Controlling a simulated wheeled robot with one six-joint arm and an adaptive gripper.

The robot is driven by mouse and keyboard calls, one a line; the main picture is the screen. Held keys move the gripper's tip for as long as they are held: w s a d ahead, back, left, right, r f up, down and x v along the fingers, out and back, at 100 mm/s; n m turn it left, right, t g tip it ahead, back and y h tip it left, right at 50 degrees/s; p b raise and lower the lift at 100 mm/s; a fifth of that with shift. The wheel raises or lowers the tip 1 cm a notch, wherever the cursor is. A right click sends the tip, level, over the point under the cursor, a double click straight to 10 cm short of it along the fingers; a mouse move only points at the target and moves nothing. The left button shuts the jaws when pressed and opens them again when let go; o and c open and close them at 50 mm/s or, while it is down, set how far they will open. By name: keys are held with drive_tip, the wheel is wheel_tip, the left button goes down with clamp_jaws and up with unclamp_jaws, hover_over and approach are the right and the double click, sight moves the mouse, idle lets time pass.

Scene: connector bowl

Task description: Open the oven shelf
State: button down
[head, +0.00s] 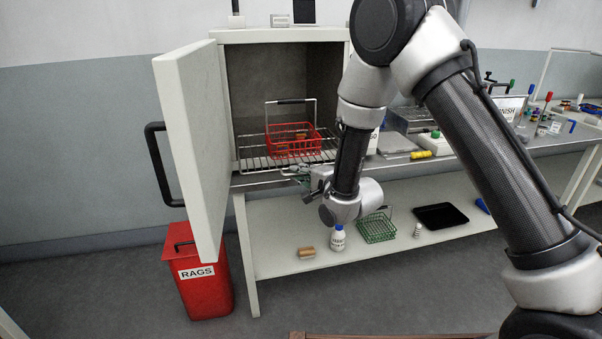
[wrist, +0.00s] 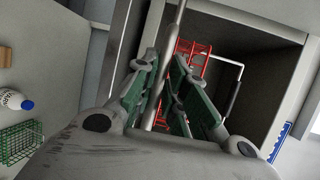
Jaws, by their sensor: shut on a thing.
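The oven (head: 240,80) stands on the bench with its door (head: 192,120) swung wide open to the left. The oven shelf (head: 250,161) is a wire rack at the bottom of the opening, with its front part sticking out. A red wire basket (head: 290,142) with an upright handle sits on it. My gripper (head: 299,172) is at the shelf's front edge, right of its middle. In the wrist view, the shelf's front bar (wrist: 176,30) runs between the green-padded fingers (wrist: 164,80), which are shut on it.
A red RAGS bin (head: 204,285) stands below the door. The lower shelf (head: 290,240) holds a white bottle (head: 338,240), a green wire basket (head: 376,228) and a black tray (head: 440,216). Tools and boxes crowd the bench to the right.

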drive_tip(key=shift+s+d+f, duration=0.1)
drive_tip(key=shift+s+f, duration=0.05)
drive_tip(key=shift+f, duration=0.25)
drive_tip(key=c, duration=1.5)
unclamp_jaws()
drive_tip(key=shift+r, duration=0.15)
drive_tip(key=v, duration=0.7)
drive_tip(key=shift+d, duration=0.1)
